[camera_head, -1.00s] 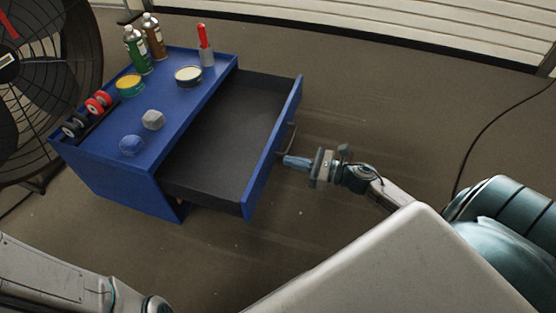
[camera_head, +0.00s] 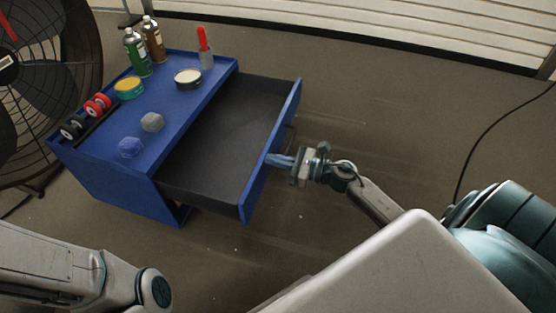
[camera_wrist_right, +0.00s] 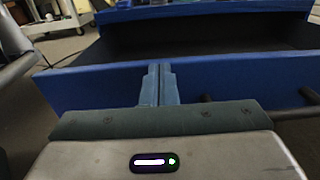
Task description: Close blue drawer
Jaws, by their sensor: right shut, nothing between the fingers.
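The blue drawer (camera_head: 262,168) stands pulled out of the blue cabinet (camera_head: 105,185), and its dark inside is empty. My right gripper (camera_head: 270,160) is shut and empty, with its fingertips at the outer face of the drawer front. In the right wrist view the closed fingers (camera_wrist_right: 158,84) lie against the blue drawer front (camera_wrist_right: 100,88), beside the dark handle (camera_wrist_right: 240,112). Whether they press on it is hard to tell. My left arm shows at the lower left in the head view, but its gripper is not seen.
A large fan (camera_head: 35,80) stands at the left.

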